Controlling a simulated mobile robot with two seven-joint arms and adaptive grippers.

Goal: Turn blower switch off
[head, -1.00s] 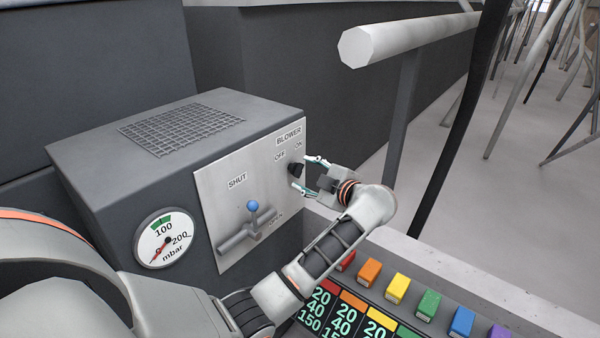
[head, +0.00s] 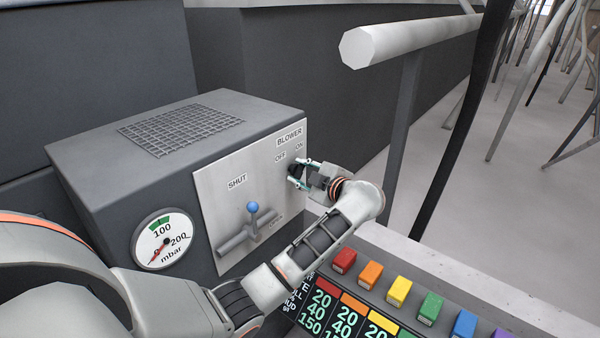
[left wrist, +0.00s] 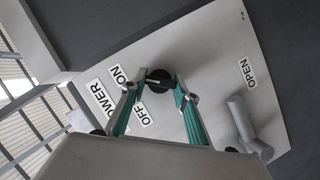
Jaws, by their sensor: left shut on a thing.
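The blower switch is a round black knob (head: 293,170) on the metal panel (head: 212,192), under the BLOWER label with OFF to its upper left and ON to its upper right. My left gripper (head: 301,173) is shut on the knob, one finger on each side. In the left wrist view the knob (left wrist: 158,79) sits between the tips of my green-padded left gripper (left wrist: 160,88). A pale mark crosses the knob's face; I cannot tell clearly whether it points to OFF or ON. My right gripper is not in view.
A blue-tipped lever (head: 252,207) stands on the same panel, left of my arm. A pressure gauge (head: 163,239) is on the box front. Several coloured buttons (head: 398,291) lie below my arm. A pale rail (head: 410,38) rises at the right.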

